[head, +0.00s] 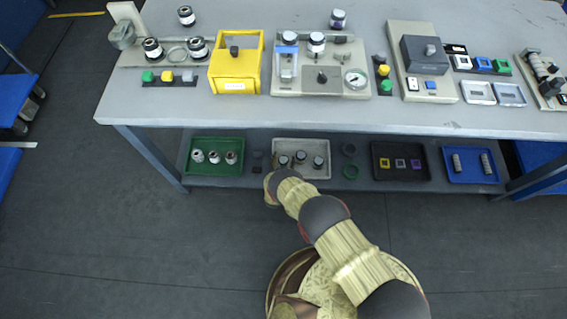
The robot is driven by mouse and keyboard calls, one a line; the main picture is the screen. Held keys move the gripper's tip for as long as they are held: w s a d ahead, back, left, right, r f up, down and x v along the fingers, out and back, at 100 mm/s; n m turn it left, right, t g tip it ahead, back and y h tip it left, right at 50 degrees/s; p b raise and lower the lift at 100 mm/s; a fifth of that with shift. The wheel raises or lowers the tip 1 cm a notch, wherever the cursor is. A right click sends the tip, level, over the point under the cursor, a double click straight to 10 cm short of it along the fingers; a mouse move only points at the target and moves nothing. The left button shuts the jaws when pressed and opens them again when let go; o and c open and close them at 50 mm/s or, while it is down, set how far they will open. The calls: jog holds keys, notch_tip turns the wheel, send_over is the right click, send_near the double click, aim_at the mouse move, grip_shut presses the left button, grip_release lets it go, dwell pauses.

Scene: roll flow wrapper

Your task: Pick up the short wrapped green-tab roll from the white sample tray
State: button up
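The white sample tray (321,175) sits on the lower shelf under the bench, near the middle. In it stand short dark-and-white rolls: a left one (283,160), a middle one (300,156) and a right one (318,162). They are too small to show a green tab or wrapping, so I cannot tell which is the green-tab roll. My arm reaches to the front left edge of this tray in the picture, its wrist low in front of the shelf. The fingers of my gripper are not visible, hidden behind the wrist or too small to make out.
A green tray (216,172) with white rolls is left of the white tray. A black tray (401,175) and a blue tray (470,178) are to the right. Loose rings (350,171) lie between. The bench top (420,118) overhangs the shelf. Floor in front is clear.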

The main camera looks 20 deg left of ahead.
jog(key=shift+c, duration=1.2)
jog(key=c, duration=1)
